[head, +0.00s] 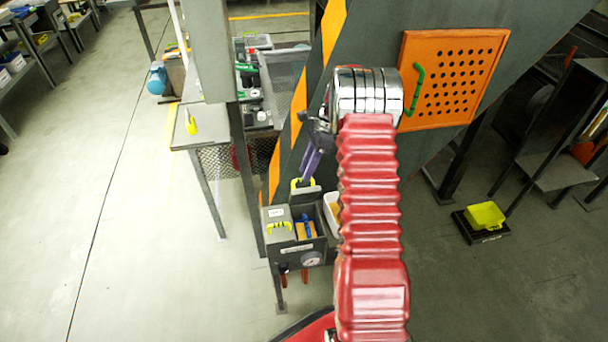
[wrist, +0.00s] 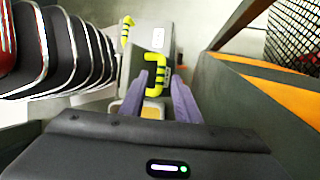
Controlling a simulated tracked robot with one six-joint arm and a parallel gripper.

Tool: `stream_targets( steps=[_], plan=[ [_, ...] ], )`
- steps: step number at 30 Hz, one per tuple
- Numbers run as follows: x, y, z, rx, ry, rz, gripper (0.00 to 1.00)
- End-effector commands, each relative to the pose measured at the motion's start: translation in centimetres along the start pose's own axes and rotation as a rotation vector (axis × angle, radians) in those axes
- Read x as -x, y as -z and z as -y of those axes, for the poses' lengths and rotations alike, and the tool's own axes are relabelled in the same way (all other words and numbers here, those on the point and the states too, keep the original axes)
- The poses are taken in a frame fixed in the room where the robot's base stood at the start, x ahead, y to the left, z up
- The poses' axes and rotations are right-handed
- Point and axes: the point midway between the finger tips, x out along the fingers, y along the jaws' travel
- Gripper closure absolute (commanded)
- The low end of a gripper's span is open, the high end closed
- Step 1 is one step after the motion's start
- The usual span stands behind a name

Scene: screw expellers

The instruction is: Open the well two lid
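A grey box (head: 298,256) with a gauge stands left of my arm in the head view. One lid with a yellow handle (head: 279,228) lies flat on its left part. Beside it a well (head: 306,230) is uncovered, with yellow and blue things inside. A grey lid (head: 305,196) with a yellow handle (head: 302,184) stands raised behind that well. My gripper (head: 308,172) has purple fingers pointing down at this raised lid. In the wrist view the fingers (wrist: 158,88) lie on either side of a yellow handle (wrist: 155,72). Whether they touch it is unclear.
A white container (head: 331,212) sits right of the box, partly behind my arm. An orange perforated panel (head: 455,78) with a green handle is at upper right. A mesh-sided table (head: 185,128) stands left.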

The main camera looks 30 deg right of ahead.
Motion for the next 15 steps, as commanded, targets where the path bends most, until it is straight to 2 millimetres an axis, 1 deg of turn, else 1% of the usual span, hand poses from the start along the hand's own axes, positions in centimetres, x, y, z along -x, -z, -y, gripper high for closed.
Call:
stream_targets(
  steps=[3, 7, 11, 15],
  plan=[
    [1.9, 0.0, 0.1, 0.001, 0.002, -0.001, 0.71],
    [3.6, 0.0, 0.2, 0.001, 0.001, -0.001, 0.71],
    [4.7, 0.0, 0.2, 0.0, -0.001, 0.0, 0.71],
    [5.0, 0.0, 0.1, 0.0, -0.001, 0.0, 0.71]
  ],
)
